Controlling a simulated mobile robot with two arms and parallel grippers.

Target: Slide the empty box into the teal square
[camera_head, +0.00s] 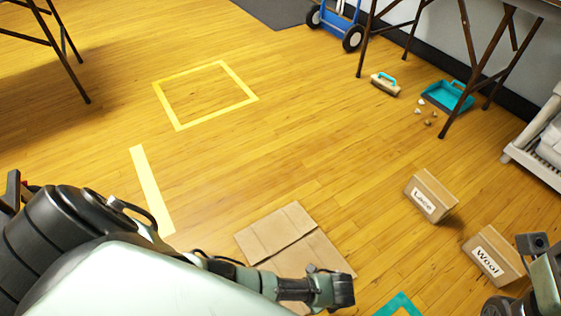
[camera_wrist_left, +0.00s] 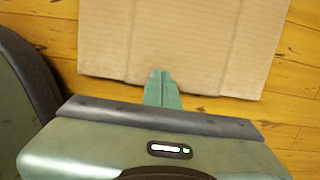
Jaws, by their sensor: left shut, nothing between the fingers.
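The plain brown cardboard box (camera_head: 275,232), with no label in sight, sits on the wooden floor at the bottom middle of the head view. A seam crosses its top. My left arm hides its near part. Part of the teal square (camera_head: 398,304) shows as a taped corner at the bottom edge, right of the box; the rest is out of frame. My left gripper (camera_wrist_left: 161,75) is shut and empty, its fingertips at the near edge of the box (camera_wrist_left: 190,45) in the wrist view. I cannot tell whether they touch it. My right gripper's fingers are not in view.
Boxes labelled Lace (camera_head: 430,196) and Wool (camera_head: 493,256) stand at the right, near part of my right arm. A yellow taped square (camera_head: 178,126) and a pale strip (camera_head: 150,190) mark the floor. A brush (camera_head: 385,85) and teal dustpan (camera_head: 447,96) lie by table legs.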

